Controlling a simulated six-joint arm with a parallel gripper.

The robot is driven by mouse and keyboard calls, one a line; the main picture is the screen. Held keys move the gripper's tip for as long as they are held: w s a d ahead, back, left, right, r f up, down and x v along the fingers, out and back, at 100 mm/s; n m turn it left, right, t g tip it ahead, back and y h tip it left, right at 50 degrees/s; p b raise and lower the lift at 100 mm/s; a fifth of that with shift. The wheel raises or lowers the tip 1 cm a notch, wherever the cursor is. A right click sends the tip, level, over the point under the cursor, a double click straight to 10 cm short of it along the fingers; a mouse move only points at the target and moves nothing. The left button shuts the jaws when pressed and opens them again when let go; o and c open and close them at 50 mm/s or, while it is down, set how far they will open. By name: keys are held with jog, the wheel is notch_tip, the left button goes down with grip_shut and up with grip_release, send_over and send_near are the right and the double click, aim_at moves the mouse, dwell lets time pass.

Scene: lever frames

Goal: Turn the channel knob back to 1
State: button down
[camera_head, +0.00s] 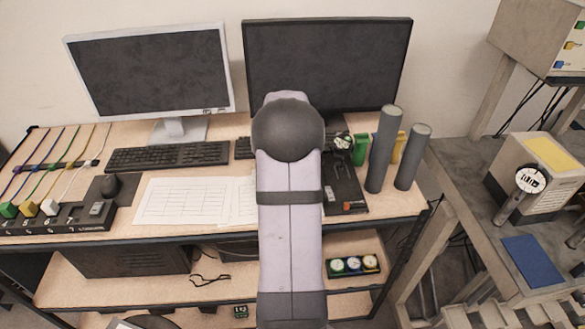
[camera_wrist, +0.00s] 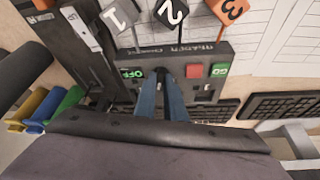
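A black panel (camera_wrist: 205,62) with upside-down white lettering fills the middle of the wrist view. In the head view my arm hides my gripper and much of the black device (camera_head: 345,185).
On the panel are a green OFF label (camera_wrist: 131,72), a red button (camera_wrist: 193,71) and a green GO label (camera_wrist: 220,69). Grey cylinders (camera_head: 383,150) stand right of the device. Two monitors (camera_head: 325,65) stand behind. A paper sheet (camera_head: 185,200) lies left.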

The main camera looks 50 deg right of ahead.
jog(key=shift+n, duration=0.3)
jog(key=shift+s+d+n+t+y, duration=0.15)
jog(key=shift+n+t+y, duration=0.25)
jog(key=shift+n, duration=0.7)
jog(key=n+b, duration=0.2)
jog(key=n+y+b, duration=0.1)
jog(key=shift+d+f+t, duration=0.2)
jog(key=shift+f+t, duration=0.05)
jog(key=shift+t, duration=0.15)
jog(key=n+y+b, duration=0.1)
jog(key=n+b, duration=0.1)
jog(key=n, duration=0.1)
jog(key=shift+s+d+r, duration=0.1)
jog(key=shift+r+n+t+y+b, duration=0.15)
jog(key=shift+n+y+b, duration=0.15)
jog(key=shift+n, duration=0.5)
jog(key=shift+n+t+y+b, duration=0.15)
jog(key=shift+n+y+b, duration=0.15)
jog(key=shift+n, duration=0.5)
jog(key=c, duration=1.8)
grip_release()
jog(key=shift+b+v, duration=0.75)
jog(key=shift+v, duration=2.95)
